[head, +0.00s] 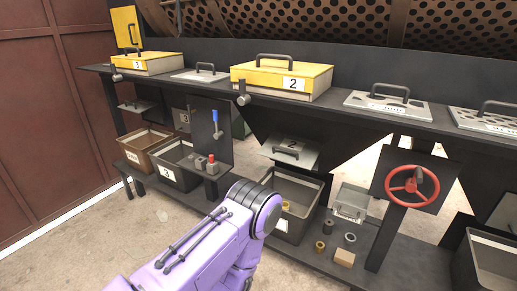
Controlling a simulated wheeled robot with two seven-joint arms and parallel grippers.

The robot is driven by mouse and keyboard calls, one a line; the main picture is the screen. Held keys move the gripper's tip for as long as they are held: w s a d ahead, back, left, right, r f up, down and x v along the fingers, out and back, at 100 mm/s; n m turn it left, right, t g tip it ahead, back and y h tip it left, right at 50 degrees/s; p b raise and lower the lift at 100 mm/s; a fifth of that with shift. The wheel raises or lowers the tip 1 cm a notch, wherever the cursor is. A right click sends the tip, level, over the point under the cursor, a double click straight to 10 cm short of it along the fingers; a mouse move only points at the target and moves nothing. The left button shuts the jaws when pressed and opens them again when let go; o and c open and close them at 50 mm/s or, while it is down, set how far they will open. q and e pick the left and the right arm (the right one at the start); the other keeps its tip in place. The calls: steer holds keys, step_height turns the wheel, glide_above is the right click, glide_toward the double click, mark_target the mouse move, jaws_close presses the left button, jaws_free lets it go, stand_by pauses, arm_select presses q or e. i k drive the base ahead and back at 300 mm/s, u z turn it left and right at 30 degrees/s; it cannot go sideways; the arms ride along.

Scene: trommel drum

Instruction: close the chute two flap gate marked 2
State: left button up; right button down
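The chute 2 flap gate (291,151) is a grey metal plate marked 2 with a dark handle. It sticks out, tilted, from the dark frame below the yellow box marked 2 (281,80). An open bin (296,222) stands under it. A purple arm of mine comes up from the bottom edge, and its dark ringed joint is in front of the bin's left side, below the flap. Neither gripper can be seen, and nothing of mine appears to touch the flap.
The dark shelf edge (220,88) runs above the gate. A blue-handled lever (215,122) is to the left and a red handwheel (412,193) to the right. A metal box (350,203) and several small parts lie on the lower shelf. Floor is bare at lower left.

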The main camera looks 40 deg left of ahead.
mark_target(290, 145)
steer(key=u, duration=1.4)
